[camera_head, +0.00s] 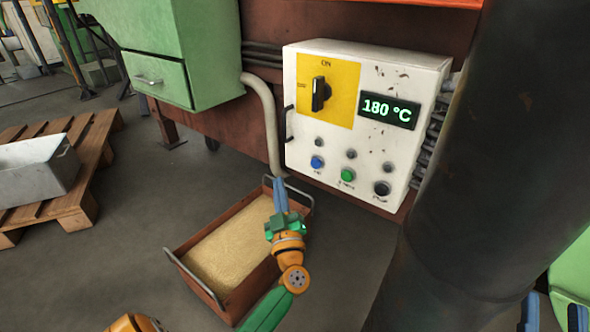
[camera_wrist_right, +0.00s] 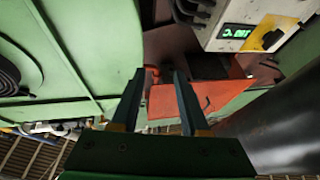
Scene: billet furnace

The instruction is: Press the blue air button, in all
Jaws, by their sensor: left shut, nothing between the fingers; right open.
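The blue button (camera_head: 317,162) sits at the lower left of the white control panel (camera_head: 410,65) in the head view. It is the leftmost of a row with a green button (camera_head: 347,175) and a black knob (camera_head: 382,188). My left gripper (camera_head: 279,182) is shut and empty. Its blue fingers point up, and their tips appear left of and below the blue button, apart from it in the picture. My right gripper (camera_wrist_right: 157,73) is open and empty in the right wrist view. Its fingers also show at the head view's lower right edge.
A rusty tray (camera_head: 205,290) of sand-coloured grains lies below my left gripper. A thick dark column (camera_head: 440,190) stands right of the panel. A green cabinet (camera_head: 185,50) and a pallet (camera_head: 85,205) with a metal bin (camera_head: 35,170) are to the left.

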